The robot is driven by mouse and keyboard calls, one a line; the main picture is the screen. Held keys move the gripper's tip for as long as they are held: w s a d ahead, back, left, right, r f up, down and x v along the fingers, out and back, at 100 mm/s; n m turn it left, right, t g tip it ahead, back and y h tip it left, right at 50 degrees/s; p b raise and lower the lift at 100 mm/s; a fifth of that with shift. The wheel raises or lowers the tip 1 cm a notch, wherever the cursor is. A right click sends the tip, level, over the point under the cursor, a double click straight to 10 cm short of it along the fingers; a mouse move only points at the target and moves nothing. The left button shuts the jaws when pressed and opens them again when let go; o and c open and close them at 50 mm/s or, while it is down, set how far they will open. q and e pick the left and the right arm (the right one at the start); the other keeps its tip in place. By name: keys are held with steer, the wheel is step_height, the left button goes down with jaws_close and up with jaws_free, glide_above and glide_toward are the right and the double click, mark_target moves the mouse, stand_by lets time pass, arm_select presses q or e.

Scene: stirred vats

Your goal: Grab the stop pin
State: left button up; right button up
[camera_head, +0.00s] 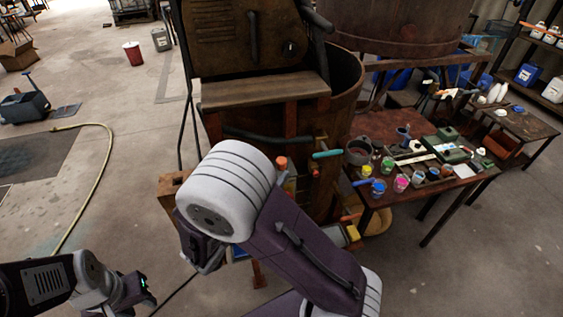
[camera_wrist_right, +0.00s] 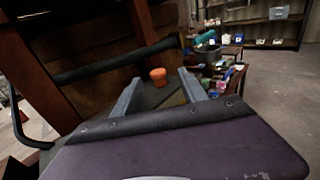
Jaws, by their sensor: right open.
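An orange-red knob, which looks like the stop pin (camera_head: 281,163), stands upright beside the rusty vat in the head view, just past my right arm. In the right wrist view the same orange knob (camera_wrist_right: 158,76) shows between the fingers of my right gripper (camera_wrist_right: 160,80), beyond their tips as far as I can tell.
The vat (camera_head: 345,85) and its wooden ledge (camera_head: 262,90) stand close behind the knob. A teal handle (camera_head: 326,154) juts out just right of it. A table (camera_head: 440,190) with paint cups is further right. Open floor with a hose (camera_head: 95,185) lies left.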

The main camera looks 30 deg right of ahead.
mark_target(281, 162)
steer(key=shift+w+d+f, duration=0.25)
steer(key=shift+w+d, duration=0.25)
steer(key=shift+w, duration=0.35)
steer(key=p+x, duration=0.1)
steer(key=x, duration=0.1)
steer(key=p+x, duration=0.1)
steer(key=x, duration=0.1)
steer(key=shift+s+d+r, duration=0.2)
steer(key=shift+d, duration=0.15)
steer(key=shift+w+d+f, duration=0.15)
steer(key=shift+w+d, duration=0.05)
steer(key=shift+w+a, duration=0.1)
steer(key=c, duration=0.6)
arm_select(q)
steer(key=shift+w+r, duration=0.2)
steer(key=shift+r, duration=0.4)
steer(key=shift+w+r, duration=0.2)
steer(key=shift+r, duration=0.35)
arm_select(e)
jaws_close()
